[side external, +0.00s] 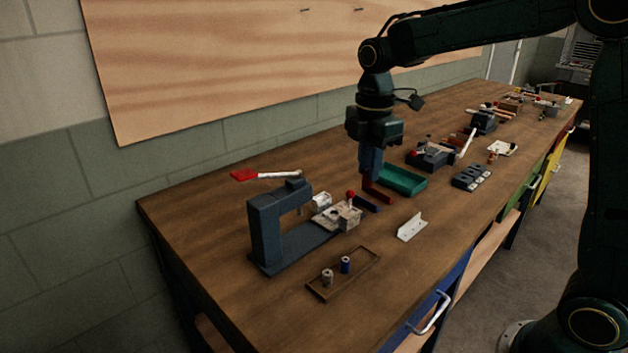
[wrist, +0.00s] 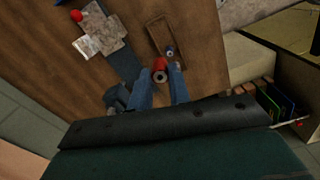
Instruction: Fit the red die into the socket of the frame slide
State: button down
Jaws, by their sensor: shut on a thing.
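The red die (wrist: 160,68) is a small red cylinder with a hole in its end face. It sits between the blue fingertips of my gripper (wrist: 159,80), which is shut on it. In the side view my gripper (side external: 370,175) points down beside the green tray, to the right of the dark blue C-shaped frame (side external: 263,232). A pale metal block (side external: 333,219) with a red knob (side external: 350,195) stands at the frame's open side; the block also shows in the wrist view (wrist: 101,38). I cannot make out the slide's socket clearly.
A shallow wooden tray (side external: 313,292) holds a grey die (side external: 327,277) and a blue die (side external: 345,264) in front of the frame. A green tray (side external: 408,183), a white angle piece (side external: 411,228) and a red-headed tool (side external: 245,174) are nearby. Bare tabletop lies left of the frame.

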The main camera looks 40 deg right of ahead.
jog(key=shift+w+f+m, duration=0.3)
jog(key=shift+f+m, duration=0.3)
jog(key=shift+f, duration=0.1)
jog(key=shift+w+a+f+m, duration=0.25)
jog(key=shift+w+f+m, duration=0.3)
jog(key=shift+f+m, duration=1.85)
jog(key=shift+w+a+f+m, duration=0.25)
jog(key=shift+w+f+m, duration=0.3)
jog(key=shift+f+m, duration=1.8)
jog(key=shift+w+a+f+m, duration=0.25)
jog(key=shift+w+f+m, duration=0.3)
jog(key=shift+f+m, duration=1.85)
notch_tip(320, 180, up, 10)
jog(key=w+d+m, duration=0.2)
jog(key=w+d, duration=0.6)
jog(key=w, duration=0.2)
jog(key=shift+w+f, duration=0.2)
jog(key=shift+f, duration=2.15)
jog(key=shift+f, duration=0.2)
jog(key=shift+f, duration=2.7)
